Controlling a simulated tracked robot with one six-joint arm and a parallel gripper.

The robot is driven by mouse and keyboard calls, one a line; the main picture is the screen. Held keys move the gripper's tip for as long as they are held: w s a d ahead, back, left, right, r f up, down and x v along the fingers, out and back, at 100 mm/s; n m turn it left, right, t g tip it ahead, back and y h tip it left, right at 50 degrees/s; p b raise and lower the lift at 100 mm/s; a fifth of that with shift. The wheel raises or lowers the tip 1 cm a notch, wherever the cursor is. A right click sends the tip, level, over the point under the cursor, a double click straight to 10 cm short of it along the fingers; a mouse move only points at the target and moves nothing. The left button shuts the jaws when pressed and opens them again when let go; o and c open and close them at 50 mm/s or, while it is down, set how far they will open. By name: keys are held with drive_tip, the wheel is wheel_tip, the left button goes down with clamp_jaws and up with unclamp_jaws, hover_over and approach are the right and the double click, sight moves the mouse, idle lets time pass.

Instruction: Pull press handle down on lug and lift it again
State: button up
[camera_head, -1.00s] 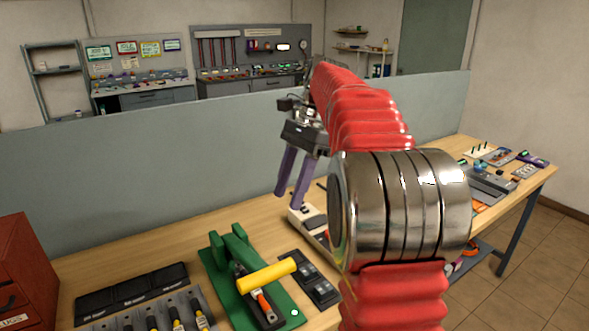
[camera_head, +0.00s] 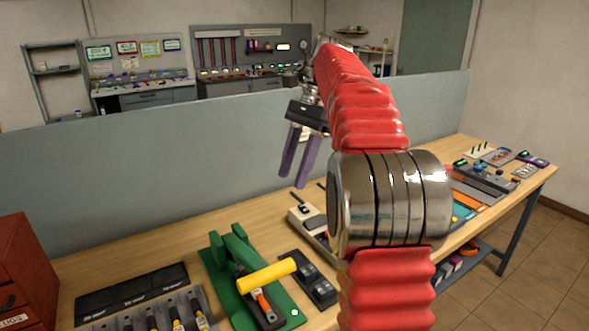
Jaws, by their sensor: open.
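The press (camera_head: 225,258) is a green frame on a green base at the front of the bench, with a yellow handle (camera_head: 267,275) lying across it. An orange-and-black piece (camera_head: 264,304) sits below the handle; I cannot tell whether it is the lug. My gripper (camera_head: 293,180) points down, its two purple fingers apart and empty. It hangs above the bench, up and to the right of the press, apart from the handle. My red arm hides part of the bench to the right.
A dark tray (camera_head: 130,292) and several yellow-handled tools (camera_head: 175,317) lie left of the press. A black block (camera_head: 316,290) and a white device (camera_head: 306,213) stand to its right. A red drawer cabinet (camera_head: 27,265) is at far left. A grey partition (camera_head: 130,180) runs behind the bench.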

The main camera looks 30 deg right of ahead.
drive_tip(key=shift+c, duration=0.2)
